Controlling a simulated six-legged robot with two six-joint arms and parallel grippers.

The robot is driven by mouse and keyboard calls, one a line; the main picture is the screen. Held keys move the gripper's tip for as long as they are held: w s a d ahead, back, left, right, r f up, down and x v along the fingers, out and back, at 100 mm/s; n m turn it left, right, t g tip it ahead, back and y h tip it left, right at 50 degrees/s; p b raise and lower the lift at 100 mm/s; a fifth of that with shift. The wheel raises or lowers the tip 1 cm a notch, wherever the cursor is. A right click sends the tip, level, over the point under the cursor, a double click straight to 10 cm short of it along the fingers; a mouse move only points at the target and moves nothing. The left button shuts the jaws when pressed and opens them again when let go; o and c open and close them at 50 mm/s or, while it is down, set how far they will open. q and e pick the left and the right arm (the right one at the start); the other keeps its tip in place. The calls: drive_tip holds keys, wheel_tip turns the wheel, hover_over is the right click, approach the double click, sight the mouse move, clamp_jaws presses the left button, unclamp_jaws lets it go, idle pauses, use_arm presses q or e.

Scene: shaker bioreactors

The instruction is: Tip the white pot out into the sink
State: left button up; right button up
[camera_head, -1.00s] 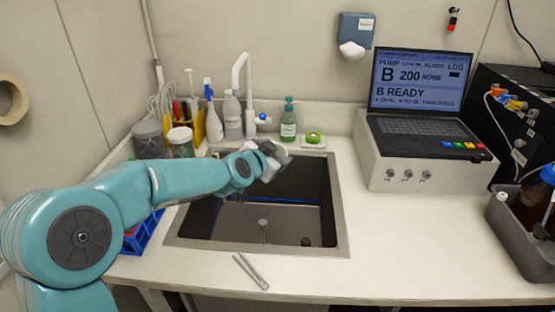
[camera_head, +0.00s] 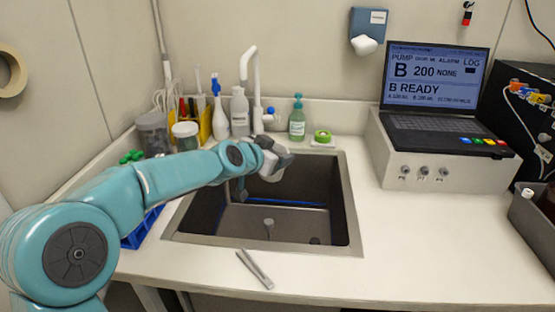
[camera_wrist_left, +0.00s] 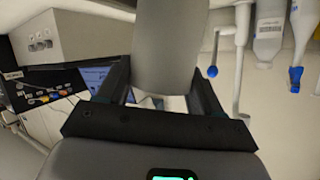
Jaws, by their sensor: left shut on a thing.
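The steel-rimmed sink (camera_head: 347,205) is set into the counter in the middle of the head view. My left gripper (camera_head: 278,160) is over the far part of the sink's opening. It is shut on the white pot, which shows as a small pale patch (camera_head: 271,175) below the gripper and is mostly hidden. In the left wrist view the pot (camera_wrist_left: 170,45) is a shaded grey, smooth-walled shape between the two dark fingers of my gripper (camera_wrist_left: 160,88). Its mouth and contents are not visible. My right gripper is not in view.
A white tap (camera_head: 246,85), bottles and a green soap bottle (camera_head: 297,118) stand behind the sink. A grey instrument with a screen (camera_head: 430,160) stands at right.

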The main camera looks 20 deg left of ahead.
use_arm(q)
drive_tip(key=shift+w+a+f+n+h+b, duration=0.2)
drive_tip(key=shift+f+b, duration=0.25)
drive_tip(key=shift+b, duration=0.4)
drive_tip(key=shift+s+a+f+n+h+b, duration=0.1)
drive_tip(key=shift+a+f+n+b, duration=0.2)
drive_tip(key=shift+b, duration=0.55)
drive_tip(key=shift+f+b, duration=0.25)
drive_tip(key=shift+b, duration=0.4)
drive_tip(key=shift+n+h+b, duration=0.35)
drive_tip(key=shift+n+h, duration=0.05)
